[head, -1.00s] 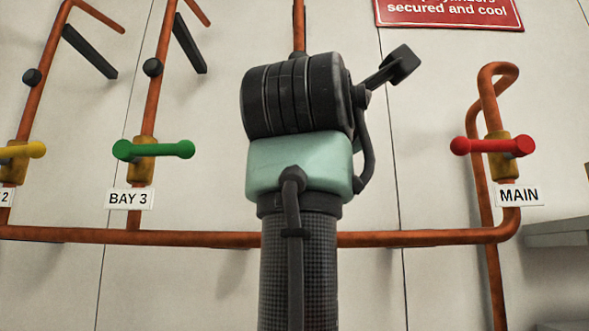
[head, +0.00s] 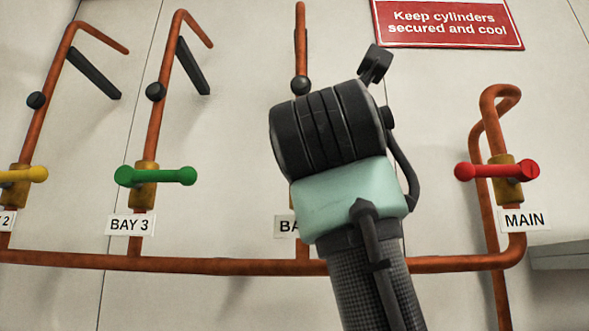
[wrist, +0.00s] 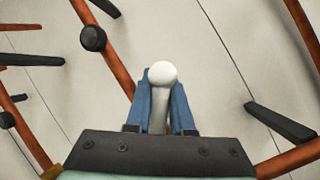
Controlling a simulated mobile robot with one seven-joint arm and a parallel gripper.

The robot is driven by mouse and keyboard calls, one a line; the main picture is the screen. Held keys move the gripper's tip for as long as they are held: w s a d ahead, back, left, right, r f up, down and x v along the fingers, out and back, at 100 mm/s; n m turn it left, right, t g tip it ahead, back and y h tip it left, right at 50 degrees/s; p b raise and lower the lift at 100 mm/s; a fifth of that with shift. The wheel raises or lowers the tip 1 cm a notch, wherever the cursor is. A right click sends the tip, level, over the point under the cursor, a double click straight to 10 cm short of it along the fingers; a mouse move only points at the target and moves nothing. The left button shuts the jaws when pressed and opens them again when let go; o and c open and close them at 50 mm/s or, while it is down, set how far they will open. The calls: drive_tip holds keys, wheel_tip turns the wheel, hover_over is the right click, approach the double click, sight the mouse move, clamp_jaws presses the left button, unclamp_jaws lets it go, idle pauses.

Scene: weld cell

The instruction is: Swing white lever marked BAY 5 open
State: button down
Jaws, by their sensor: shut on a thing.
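The white lever (wrist: 162,71) shows in the wrist view as a pale shaft with a round knob. The two blue fingers of my gripper (wrist: 161,90) are closed on its shaft, with the knob sticking out past the tips. In the head view my own arm hides the lever and my fingers.
A green lever (head: 155,176) above the BAY 3 label and a yellow lever (head: 25,174) stand to the left. A red lever (head: 497,171) above MAIN is at right. A copper pipe (head: 180,265) runs along below. A red sign (head: 448,22) hangs above.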

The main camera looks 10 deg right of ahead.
drive_tip(key=c, duration=0.8)
unclamp_jaws()
drive_tip(key=b+v, duration=0.7)
drive_tip(key=v, duration=0.6)
drive_tip(key=shift+c, duration=0.2)
